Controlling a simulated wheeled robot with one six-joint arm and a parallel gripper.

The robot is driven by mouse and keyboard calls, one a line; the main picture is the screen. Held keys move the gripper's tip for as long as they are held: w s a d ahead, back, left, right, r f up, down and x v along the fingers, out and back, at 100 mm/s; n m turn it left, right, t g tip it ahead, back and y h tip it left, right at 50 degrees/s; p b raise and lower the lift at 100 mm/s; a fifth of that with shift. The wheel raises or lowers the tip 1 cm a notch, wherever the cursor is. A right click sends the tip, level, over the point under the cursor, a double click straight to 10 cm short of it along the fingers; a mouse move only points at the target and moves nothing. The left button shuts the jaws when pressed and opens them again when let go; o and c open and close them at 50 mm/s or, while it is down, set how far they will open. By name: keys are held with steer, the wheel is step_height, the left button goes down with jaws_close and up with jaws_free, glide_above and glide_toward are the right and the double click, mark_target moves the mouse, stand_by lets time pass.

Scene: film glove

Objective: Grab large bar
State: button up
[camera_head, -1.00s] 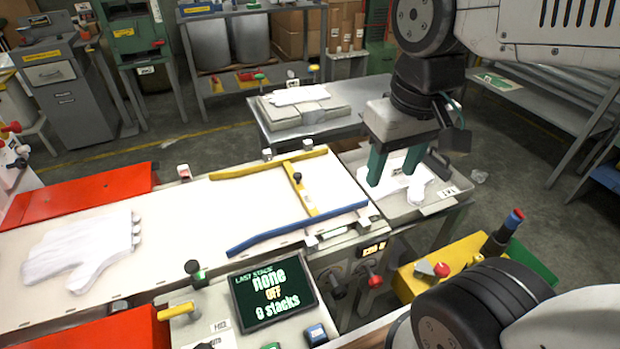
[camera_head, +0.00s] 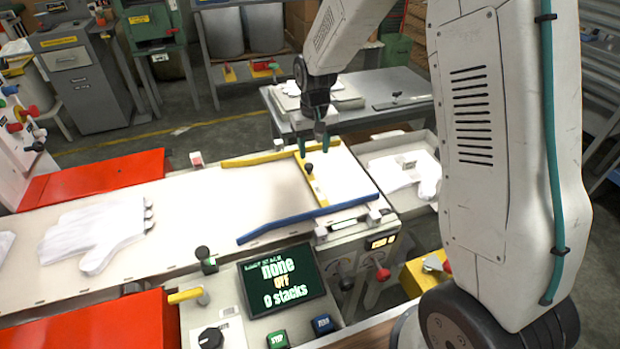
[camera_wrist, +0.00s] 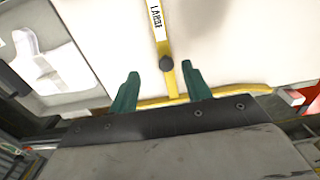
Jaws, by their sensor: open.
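The large bar (camera_head: 316,186) is yellow and lies across the white belt. It has a black knob (camera_head: 308,168), and the wrist view shows its "LARGE" label (camera_wrist: 157,22) and the knob (camera_wrist: 166,64). My gripper (camera_head: 315,149) is open and empty above the far end of the bar, pointing down. In the wrist view its green fingers (camera_wrist: 160,72) stand on either side of the bar, with the knob between their tips in the picture. I cannot tell how high the fingertips are above the bar.
A yellow rail (camera_head: 250,159) and a blue rail (camera_head: 290,222) flank the belt. White gloves (camera_head: 95,235) lie on the belt at left. A tray (camera_head: 372,152) with a glove stands right. A control panel with a screen (camera_head: 282,284) is in front.

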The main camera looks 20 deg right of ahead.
mark_target(310, 167)
steer(key=f, duration=0.2)
steer(key=w+f, duration=0.1)
steer(key=f, duration=0.2)
steer(key=shift+w+a+f, duration=0.1)
steer(key=shift+a+f, duration=0.05)
step_height(310, 167, down, 5)
steer(key=shift+a+f, duration=0.1)
steer(key=shift+a, duration=0.05)
jaws_close()
